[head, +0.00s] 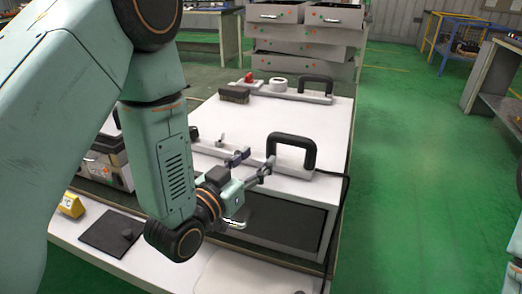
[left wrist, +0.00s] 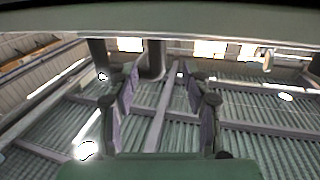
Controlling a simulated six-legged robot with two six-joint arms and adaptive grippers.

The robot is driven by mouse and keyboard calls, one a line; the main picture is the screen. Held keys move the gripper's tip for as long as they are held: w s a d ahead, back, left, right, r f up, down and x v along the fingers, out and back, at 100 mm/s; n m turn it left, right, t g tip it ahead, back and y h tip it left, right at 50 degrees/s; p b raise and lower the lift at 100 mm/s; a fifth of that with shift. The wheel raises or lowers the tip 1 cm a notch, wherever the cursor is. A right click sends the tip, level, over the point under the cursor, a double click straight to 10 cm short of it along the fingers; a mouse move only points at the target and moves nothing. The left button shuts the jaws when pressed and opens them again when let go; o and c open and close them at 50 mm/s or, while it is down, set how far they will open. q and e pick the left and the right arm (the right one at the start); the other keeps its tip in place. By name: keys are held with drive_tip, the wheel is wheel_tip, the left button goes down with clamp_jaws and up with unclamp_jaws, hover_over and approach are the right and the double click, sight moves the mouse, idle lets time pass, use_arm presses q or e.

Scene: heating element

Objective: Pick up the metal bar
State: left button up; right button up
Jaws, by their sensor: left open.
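A white box-like unit (head: 253,125) stands on the bench, with a black loop handle (head: 311,150) near its front right edge. A pale bar-like strip (head: 210,150) lies along the front of its top, partly hidden behind my left gripper. I cannot tell for sure whether this is the metal bar. My left gripper (head: 255,161) is open and empty at the front edge of the unit, just left of the handle. In the left wrist view its two fingers (left wrist: 167,105) are apart with nothing between them.
A second black handle (head: 315,84) and a dark brush (head: 234,94) are at the back of the unit. A black cable (head: 339,215) hangs at its right side. A dark mat (head: 108,233) and a yellow object (head: 71,205) lie at left.

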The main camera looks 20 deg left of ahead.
sight(269, 154)
use_arm(q)
drive_tip(key=x, duration=0.4)
drive_tip(key=f+b+x, duration=0.1)
drive_tip(key=shift+w+d, duration=0.3)
drive_tip(key=shift+w, duration=0.05)
drive_tip(key=shift+w+r, duration=0.15)
drive_tip(key=shift+w, duration=0.1)
drive_tip(key=shift+w+d, duration=0.1)
drive_tip(key=shift+w, duration=0.05)
drive_tip(key=shift+c, duration=1.3)
drive_tip(key=c, duration=0.4)
clamp_jaws()
